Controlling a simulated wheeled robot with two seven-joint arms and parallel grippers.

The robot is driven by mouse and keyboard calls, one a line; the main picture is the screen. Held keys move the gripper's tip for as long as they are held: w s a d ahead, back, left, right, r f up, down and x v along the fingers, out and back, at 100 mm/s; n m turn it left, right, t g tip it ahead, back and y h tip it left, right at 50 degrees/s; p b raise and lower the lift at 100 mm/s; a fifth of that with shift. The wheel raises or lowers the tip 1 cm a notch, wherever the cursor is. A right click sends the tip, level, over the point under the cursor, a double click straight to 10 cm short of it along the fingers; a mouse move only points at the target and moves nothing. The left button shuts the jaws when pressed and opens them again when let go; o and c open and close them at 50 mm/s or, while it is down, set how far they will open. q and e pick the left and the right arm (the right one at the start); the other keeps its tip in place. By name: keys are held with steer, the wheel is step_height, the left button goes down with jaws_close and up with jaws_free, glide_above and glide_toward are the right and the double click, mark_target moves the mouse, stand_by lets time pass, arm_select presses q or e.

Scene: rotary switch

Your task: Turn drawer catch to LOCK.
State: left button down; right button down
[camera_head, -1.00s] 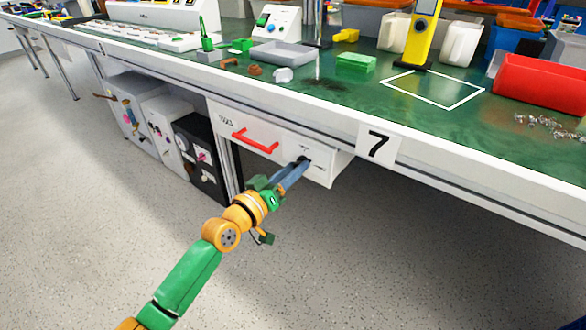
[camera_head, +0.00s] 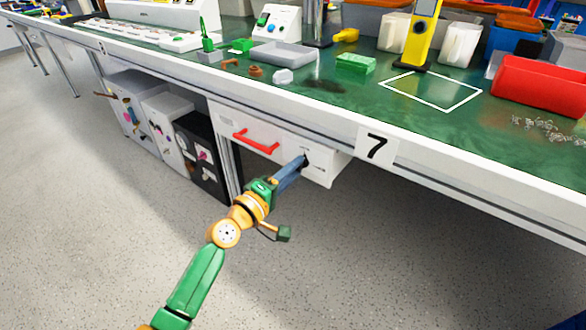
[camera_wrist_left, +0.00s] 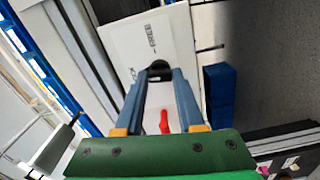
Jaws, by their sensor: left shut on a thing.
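The white drawer (camera_head: 322,172) hangs under the workbench and has a red handle (camera_head: 256,143) on its front. The catch is a small dark knob (camera_wrist_left: 159,70) on the drawer front. My left gripper (camera_head: 303,161) reaches up to it from below and is shut on it; in the wrist view its two blue-grey fingers (camera_wrist_left: 160,74) close in on the knob from both sides. The fingers largely hide the knob in the head view. The red handle (camera_wrist_left: 164,121) also shows between the fingers. My right gripper is out of view.
The green bench top (camera_head: 330,100) carries a grey tray (camera_head: 283,54), a green block (camera_head: 355,64) and a red bin (camera_head: 541,85). The floor in front is clear.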

arm_select(q)
steer(key=shift+n, duration=1)
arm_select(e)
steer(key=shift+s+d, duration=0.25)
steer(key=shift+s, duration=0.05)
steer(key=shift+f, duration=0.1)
arm_select(q)
steer(key=c, duration=0.5)
jaws_free()
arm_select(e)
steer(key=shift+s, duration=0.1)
arm_select(q)
steer(key=p+v, duration=0.2)
steer(key=v, duration=0.5)
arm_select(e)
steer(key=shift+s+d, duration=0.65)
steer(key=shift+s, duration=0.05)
